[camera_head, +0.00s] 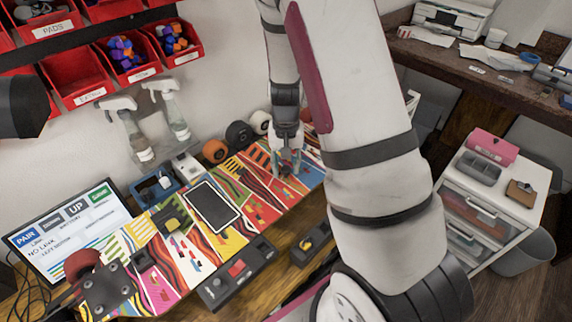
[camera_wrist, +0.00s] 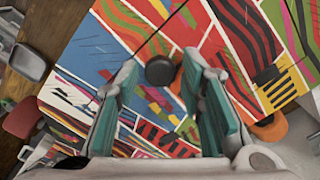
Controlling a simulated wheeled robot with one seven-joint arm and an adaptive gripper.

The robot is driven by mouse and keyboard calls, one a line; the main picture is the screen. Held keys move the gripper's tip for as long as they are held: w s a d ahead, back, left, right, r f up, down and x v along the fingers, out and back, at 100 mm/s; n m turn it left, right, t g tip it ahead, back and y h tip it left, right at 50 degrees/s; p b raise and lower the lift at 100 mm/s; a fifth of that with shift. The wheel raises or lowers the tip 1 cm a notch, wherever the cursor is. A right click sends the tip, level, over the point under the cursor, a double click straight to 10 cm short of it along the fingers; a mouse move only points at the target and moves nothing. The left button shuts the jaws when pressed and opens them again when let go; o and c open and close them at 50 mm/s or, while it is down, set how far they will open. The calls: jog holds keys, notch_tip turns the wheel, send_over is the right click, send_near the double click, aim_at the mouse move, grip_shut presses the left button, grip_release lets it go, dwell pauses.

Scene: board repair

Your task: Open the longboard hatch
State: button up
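The longboard (camera_head: 262,203) lies along the workbench with a brightly patterned deck of stripes and blocks. In the wrist view its deck (camera_wrist: 98,48) fills most of the picture. A round black knob (camera_wrist: 160,70) stands on the deck there, and a thin dark seam runs across the deck close to it. I take the panel with the knob to be the hatch, but its full outline is not clear. My gripper (camera_head: 288,160) is over the far right part of the board. In the wrist view my gripper (camera_wrist: 160,82) is open, teal pads on either side of the knob, with gaps showing.
A monitor (camera_head: 70,232) stands at left. Spray bottles (camera_head: 168,112) and loose wheels (camera_head: 238,134) are behind, below red bins (camera_head: 76,78). A drawer cart (camera_head: 490,195) stands at right.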

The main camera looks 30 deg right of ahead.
grip_shut()
jog(key=shift+r, duration=0.1)
